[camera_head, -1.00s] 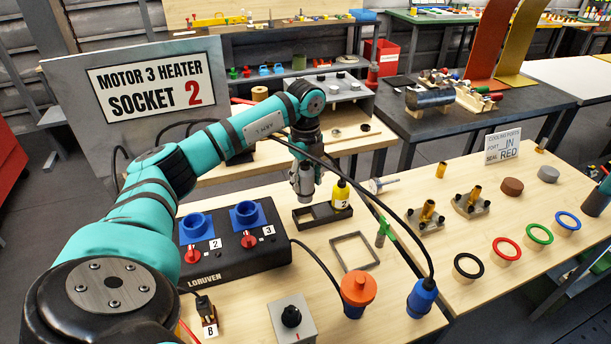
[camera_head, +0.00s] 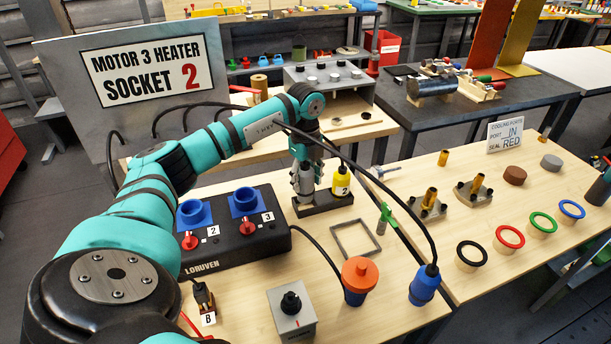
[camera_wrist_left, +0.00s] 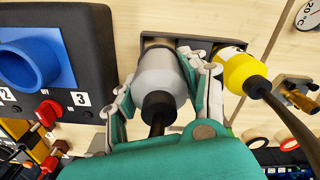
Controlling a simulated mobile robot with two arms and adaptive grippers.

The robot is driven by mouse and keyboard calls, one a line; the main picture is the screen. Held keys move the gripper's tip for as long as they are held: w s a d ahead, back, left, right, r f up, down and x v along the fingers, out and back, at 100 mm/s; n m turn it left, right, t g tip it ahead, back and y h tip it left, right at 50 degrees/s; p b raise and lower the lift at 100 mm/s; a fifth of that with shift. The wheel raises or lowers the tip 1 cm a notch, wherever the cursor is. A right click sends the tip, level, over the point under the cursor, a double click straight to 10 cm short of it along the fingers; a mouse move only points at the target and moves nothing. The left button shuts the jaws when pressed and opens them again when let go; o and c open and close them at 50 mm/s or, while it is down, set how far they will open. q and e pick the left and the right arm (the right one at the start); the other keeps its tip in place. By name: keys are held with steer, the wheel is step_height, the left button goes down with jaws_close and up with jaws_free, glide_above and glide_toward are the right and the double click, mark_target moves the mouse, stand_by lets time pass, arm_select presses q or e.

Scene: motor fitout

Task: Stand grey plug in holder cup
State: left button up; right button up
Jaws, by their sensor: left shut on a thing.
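The grey plug (camera_head: 305,184) is upright at the left cup of the dark holder (camera_head: 334,205). My left gripper (camera_head: 307,176) is shut on the plug from above. In the left wrist view, the grey plug (camera_wrist_left: 163,72) sits between both fingers of the gripper (camera_wrist_left: 160,88), its black cable end toward the camera. Its far end meets the holder (camera_wrist_left: 193,44); how deep it sits in the cup is hidden. The yellow plug (camera_head: 341,183), labelled 2, stands in the holder's right cup, close beside my right-hand finger.
The black socket box (camera_head: 235,245) with two blue sockets is left of the holder. Black cables hang over the table.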

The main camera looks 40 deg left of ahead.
mark_target(305, 190)
stand_by(0.3)
stand_by(0.5)
arm_select(q)
steer(key=shift+p, duration=0.55)
stand_by(0.4)
steer(key=shift+f, duration=0.4)
steer(key=shift+f+b, duration=1.1)
steer(key=shift+f, duration=0.55)
steer(key=o, duration=1.4)
steer(key=shift+c, duration=0.2)
step_height(305, 190, up, 12)
steer(key=shift+r, duration=0.1)
